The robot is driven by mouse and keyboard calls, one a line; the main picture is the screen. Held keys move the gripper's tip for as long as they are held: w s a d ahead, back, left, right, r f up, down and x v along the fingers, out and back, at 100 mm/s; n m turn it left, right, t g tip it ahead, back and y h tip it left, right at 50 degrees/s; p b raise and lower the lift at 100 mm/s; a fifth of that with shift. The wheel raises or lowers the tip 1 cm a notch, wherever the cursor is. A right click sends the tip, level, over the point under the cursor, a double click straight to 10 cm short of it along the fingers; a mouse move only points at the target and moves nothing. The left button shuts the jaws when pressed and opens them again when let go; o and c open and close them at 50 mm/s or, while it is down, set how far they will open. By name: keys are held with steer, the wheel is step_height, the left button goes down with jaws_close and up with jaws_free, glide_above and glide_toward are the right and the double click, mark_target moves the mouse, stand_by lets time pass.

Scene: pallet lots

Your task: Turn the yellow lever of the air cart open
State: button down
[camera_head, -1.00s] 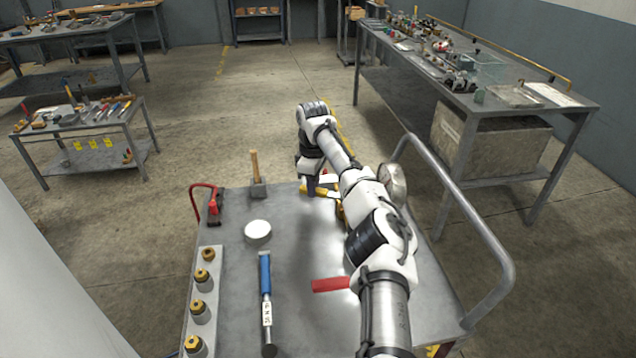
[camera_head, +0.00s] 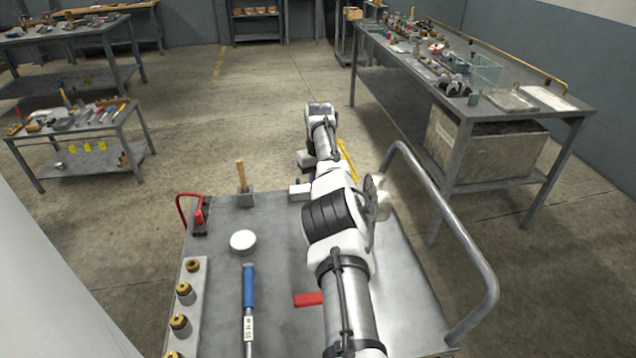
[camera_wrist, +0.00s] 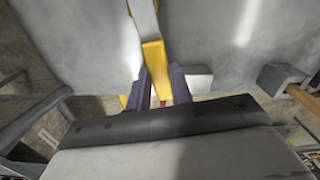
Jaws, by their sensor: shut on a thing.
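The yellow lever (camera_wrist: 153,58) runs between the two purple fingers of my gripper (camera_wrist: 157,86) in the wrist view. My gripper is shut on it. In the head view my arm hides the lever and most of the gripper. The air cart (camera_head: 285,255) has a grey metal top, and a round gauge (camera_head: 382,199) shows beside my arm on its right.
A grey rail (camera_head: 470,230) borders the right side. A workbench (camera_head: 500,108) stands beyond.

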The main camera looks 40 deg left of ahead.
steer(key=shift+w+d+m+b, duration=0.4)
steer(key=shift+w+d+m, duration=0.25)
steer(key=shift+m, duration=0.55)
steer(key=shift+r, duration=0.1)
steer(key=c, duration=1.2)
jaws_free()
steer(key=shift+c, duration=0.2)
step_height(320, 180, up, 14)
steer(key=p, duration=0.6)
steer(key=shift+f, duration=0.2)
